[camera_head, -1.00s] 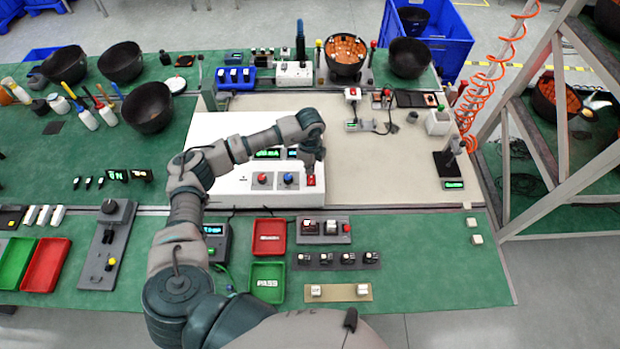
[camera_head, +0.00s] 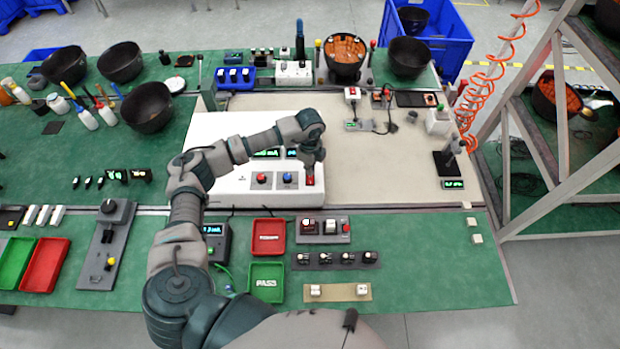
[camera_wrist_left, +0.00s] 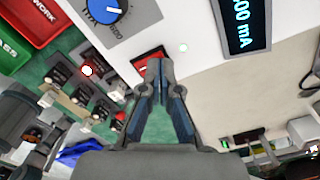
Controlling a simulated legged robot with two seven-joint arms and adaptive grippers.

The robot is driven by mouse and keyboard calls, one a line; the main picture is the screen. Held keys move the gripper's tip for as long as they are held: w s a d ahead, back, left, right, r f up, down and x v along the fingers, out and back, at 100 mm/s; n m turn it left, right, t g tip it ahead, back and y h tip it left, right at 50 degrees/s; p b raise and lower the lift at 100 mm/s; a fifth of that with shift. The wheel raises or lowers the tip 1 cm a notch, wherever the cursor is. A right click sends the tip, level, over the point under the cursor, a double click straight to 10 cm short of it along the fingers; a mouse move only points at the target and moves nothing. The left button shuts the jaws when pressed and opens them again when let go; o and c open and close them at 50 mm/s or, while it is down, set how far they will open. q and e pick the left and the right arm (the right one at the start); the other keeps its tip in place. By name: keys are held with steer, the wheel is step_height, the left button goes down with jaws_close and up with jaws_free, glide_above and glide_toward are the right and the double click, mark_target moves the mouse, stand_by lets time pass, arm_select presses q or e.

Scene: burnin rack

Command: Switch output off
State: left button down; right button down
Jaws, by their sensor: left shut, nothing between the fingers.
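The white power supply (camera_head: 225,185) lies on the bench, with a red knob, a blue knob (camera_head: 287,178) and a red rocker switch (camera_head: 310,181) at its front right. In the left wrist view the red switch (camera_wrist_left: 149,62) is partly hidden behind my fingertips. My left gripper (camera_head: 311,167) is shut and empty, pointing down at the switch; its closed tips also show in the left wrist view (camera_wrist_left: 158,68). The tips are at or just above the switch; contact cannot be told. A lit display reading mA (camera_wrist_left: 240,25) is beside it. My right gripper is not in view.
A red tray (camera_head: 269,237) and a green PASS tray (camera_head: 266,282) lie in front of the supply. A small switch panel (camera_head: 323,229) stands to their right. A beige mat (camera_head: 385,170) right of the supply is mostly clear.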

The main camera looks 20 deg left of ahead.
arm_select(q)
steer(key=shift+f+b, duration=0.5)
steer(key=shift+f, duration=0.35)
stand_by(0.3)
steer(key=shift+r+p, duration=2.6)
steer(key=shift+r, duration=1)
steer(key=shift+f, duration=0.1)
